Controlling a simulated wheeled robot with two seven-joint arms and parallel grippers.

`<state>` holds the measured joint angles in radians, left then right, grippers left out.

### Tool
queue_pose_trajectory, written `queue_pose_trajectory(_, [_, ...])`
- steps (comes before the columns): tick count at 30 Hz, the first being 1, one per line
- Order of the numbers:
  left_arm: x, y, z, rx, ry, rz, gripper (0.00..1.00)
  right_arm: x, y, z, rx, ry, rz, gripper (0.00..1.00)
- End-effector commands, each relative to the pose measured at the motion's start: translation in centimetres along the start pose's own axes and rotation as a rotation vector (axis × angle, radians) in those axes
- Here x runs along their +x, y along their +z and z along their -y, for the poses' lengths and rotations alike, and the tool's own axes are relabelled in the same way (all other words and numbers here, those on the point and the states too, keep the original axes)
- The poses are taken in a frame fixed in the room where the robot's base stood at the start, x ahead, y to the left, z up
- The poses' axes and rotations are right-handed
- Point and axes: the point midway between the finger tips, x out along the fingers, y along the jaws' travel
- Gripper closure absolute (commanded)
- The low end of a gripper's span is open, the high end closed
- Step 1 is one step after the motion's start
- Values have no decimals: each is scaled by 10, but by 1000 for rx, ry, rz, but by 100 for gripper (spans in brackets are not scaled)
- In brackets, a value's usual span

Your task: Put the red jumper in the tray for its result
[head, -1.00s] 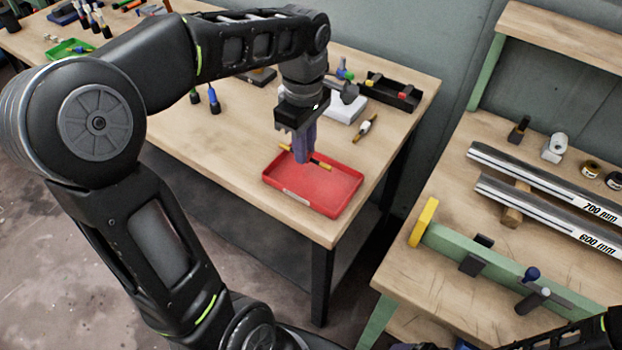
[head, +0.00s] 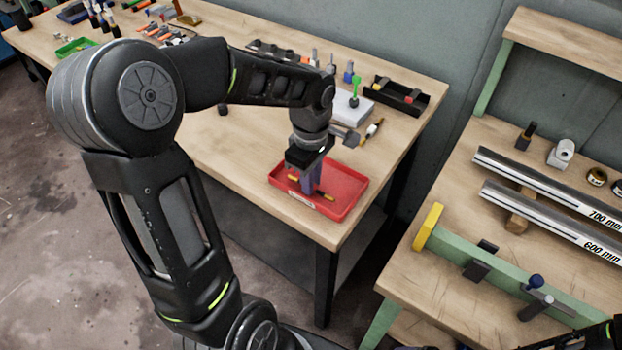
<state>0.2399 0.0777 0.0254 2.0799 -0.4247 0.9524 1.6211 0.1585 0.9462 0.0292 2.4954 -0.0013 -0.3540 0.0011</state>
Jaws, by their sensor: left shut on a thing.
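My left gripper (head: 309,184) is shut on a thin jumper (head: 328,197) with yellowish ends. The gripper points down and holds the jumper over or in the red tray (head: 343,205). The fingers hide the jumper's middle, so I cannot tell its colour there, nor whether it touches the tray floor. The red tray lies at the front right corner of the left bench and has a pale label on its front wall. A green tray (head: 75,47) is at the bench's far left.
Behind the red tray are a white block (head: 352,109) with a green-topped piece, a black bin (head: 400,96) and a small loose part (head: 374,128). A gap separates this bench from the right bench, which holds a green fixture (head: 490,270) and metal bars (head: 550,190).

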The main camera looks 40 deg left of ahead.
Motion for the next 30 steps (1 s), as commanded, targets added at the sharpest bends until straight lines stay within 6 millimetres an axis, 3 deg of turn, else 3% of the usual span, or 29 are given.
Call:
queue_pose_trajectory(12, [8, 0, 0, 0, 2, 0, 100, 4, 0, -2, 0, 0, 0, 18])
queue_pose_trajectory(13, [7, 0, 0, 0, 2, 0, 83, 3, 0, -1, 0, 0, 0, 18])
queue_pose_trajectory(16, [6, 0, 0, 0, 2, 0, 76, 2, 0, -1, 0, 0, 0, 18])
queue_pose_trajectory(25, [4, 0, 0, 0, 2, 0, 76, 0, 0, 0, 0, 0, 0, 18])
queue_pose_trajectory(30, [-8, 0, -1, -1, 4, -1, 76, 0, 0, 0, 0, 0, 0, 18])
